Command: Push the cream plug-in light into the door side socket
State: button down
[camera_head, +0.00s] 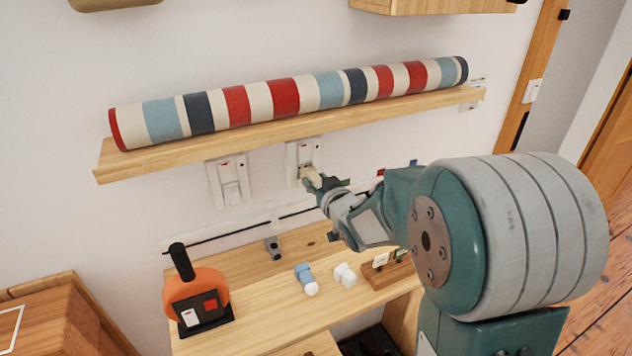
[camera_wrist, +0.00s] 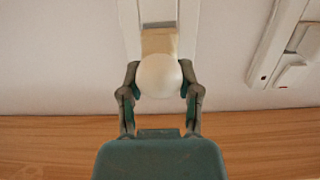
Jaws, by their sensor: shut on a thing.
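The cream plug-in light (camera_head: 312,177) is held at the front of the right-hand wall socket (camera_head: 303,153) under the shelf, the one nearer the door. In the wrist view the light's round white dome (camera_wrist: 160,76) sits between the two fingers, with its tan body behind it against the white socket plate (camera_wrist: 188,28). My gripper (camera_wrist: 160,92) is shut on the light; it also shows in the head view (camera_head: 324,184). The pins are hidden, and I cannot tell how far they are in the socket.
A second socket (camera_head: 229,181) is to the left. A wooden shelf (camera_head: 300,122) with a striped roll (camera_head: 290,97) is just above. Below, the bench (camera_head: 255,325) holds an orange device (camera_head: 197,298), a blue plug-in piece (camera_head: 306,279) and a white one (camera_head: 344,275).

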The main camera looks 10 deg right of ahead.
jog(key=shift+x, duration=1.25)
jog(key=shift+c, duration=1.1)
grip_release()
jog(key=shift+w+r, duration=0.1)
jog(key=shift+r, duration=0.1)
jog(key=v, duration=1.2)
jog(key=s+a+r+m+g+h, duration=0.1)
jog(key=s+g, duration=0.9)
jog(key=s, duration=1.3)
jog(key=shift+a+m+h, duration=0.45)
jog(key=shift+m+h, duration=0.15)
jog(key=shift+h, duration=0.5)
